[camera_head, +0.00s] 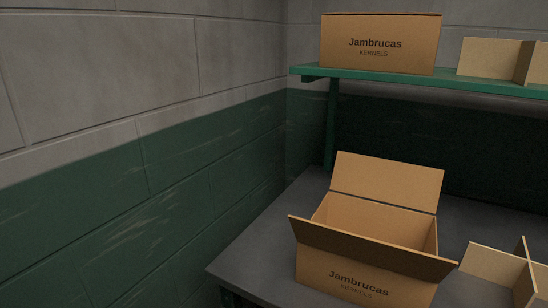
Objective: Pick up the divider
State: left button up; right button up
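A cardboard divider (490,262) of crossed panels stands on the grey table at the lower right, partly cut off by the picture's edge. A second cardboard divider (490,57) sits on the green shelf at the upper right, also cut off at the edge. An open cardboard box (345,280) marked "Jambrucas KERNELS" stands on the table left of the lower divider, its flaps spread. The part of its inside that shows looks empty. Neither of my grippers is in view.
A closed Jambrucas box (380,45) stands on the green shelf (400,78) above the table. The grey table (255,250) has bare room left of the open box. A block wall (130,150), grey above and green below, runs along the left.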

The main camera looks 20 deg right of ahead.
aim_at(527, 279)
jog(key=z, duration=2.2)
